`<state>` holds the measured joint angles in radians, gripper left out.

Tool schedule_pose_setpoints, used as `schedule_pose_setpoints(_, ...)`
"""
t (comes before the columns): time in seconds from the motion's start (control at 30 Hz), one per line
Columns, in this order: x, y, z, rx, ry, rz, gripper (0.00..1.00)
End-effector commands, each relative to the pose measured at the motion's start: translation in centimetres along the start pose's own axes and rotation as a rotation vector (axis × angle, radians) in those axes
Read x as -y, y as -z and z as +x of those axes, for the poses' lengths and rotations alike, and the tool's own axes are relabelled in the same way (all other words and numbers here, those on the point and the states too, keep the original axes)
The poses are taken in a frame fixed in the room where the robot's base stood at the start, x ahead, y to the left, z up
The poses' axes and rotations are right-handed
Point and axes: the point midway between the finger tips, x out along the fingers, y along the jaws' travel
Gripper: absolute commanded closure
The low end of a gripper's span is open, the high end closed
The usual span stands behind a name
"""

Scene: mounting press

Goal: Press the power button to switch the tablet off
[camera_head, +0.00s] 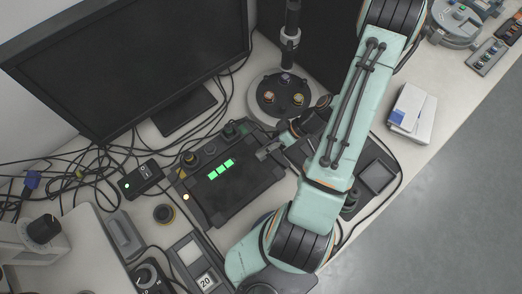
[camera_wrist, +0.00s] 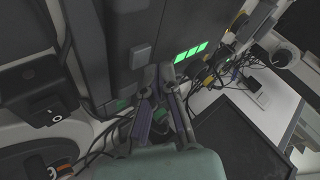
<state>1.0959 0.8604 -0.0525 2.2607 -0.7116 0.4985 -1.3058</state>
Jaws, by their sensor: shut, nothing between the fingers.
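The tablet is probably the dark box (camera_head: 235,190) with three lit green blocks on its face, on the bench in the middle of the head view. It also shows in the wrist view (camera_wrist: 172,25), with the green blocks lit. A small grey square (camera_wrist: 140,55) on it looks like a button; I cannot tell if it is the power button. My gripper (camera_head: 264,153) is shut and empty at the tablet's upper right edge. In the wrist view its fingers (camera_wrist: 163,78) point at the dark face just below the grey square. I cannot tell whether they touch it.
A large monitor (camera_head: 120,65) stands behind the tablet. A round base with knobs (camera_head: 283,95) is just above my gripper. Loose black cables (camera_head: 75,165) cover the left of the bench.

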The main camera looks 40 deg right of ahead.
Motion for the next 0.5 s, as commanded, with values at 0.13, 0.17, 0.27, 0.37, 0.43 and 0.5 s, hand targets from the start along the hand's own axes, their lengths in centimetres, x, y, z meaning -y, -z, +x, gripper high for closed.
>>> schedule_pose_setpoints(0.13, 0.20, 0.16, -0.22, 0.000, 0.001, 0.000, 1.00)
schedule_pose_setpoints(0.17, 0.21, 0.16, -0.21, 0.000, 0.001, 0.000, 1.00)
schedule_pose_setpoints(0.27, 0.20, 0.16, -0.21, 0.000, 0.002, 0.000, 1.00)
schedule_pose_setpoints(0.37, 0.22, 0.19, -0.24, 0.000, 0.001, 0.000, 1.00)
schedule_pose_setpoints(0.43, 0.36, 0.36, -0.48, 0.000, 0.001, -0.001, 1.00)
schedule_pose_setpoints(0.5, 0.63, 0.68, -0.91, -0.001, -0.001, -0.001, 1.00)
